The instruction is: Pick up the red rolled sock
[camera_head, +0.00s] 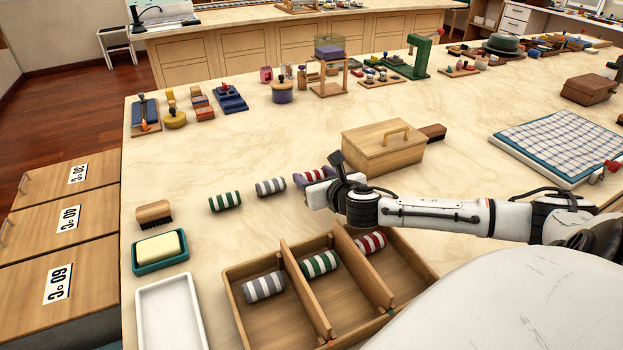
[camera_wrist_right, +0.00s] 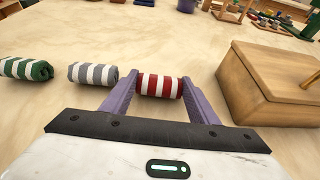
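The red-and-white striped rolled sock (camera_wrist_right: 160,86) lies on the table at the right end of a row of three rolled socks. In the head view this red sock (camera_head: 316,173) is partly hidden by my right gripper (camera_head: 308,180). In the right wrist view the right gripper (camera_wrist_right: 160,88) is open, with one purple finger at each end of the sock; whether they touch it I cannot tell. Another red striped sock (camera_head: 370,243) lies in the right compartment of the wooden tray (camera_head: 262,325). My left gripper is not in view.
A grey striped sock (camera_head: 270,187) and a green one (camera_head: 225,201) lie left of the gripper. A lidded wooden box (camera_head: 380,155) stands close behind and right. The tray also holds grey and green socks. A brush (camera_head: 154,212) and soap dish (camera_head: 160,264) are at left.

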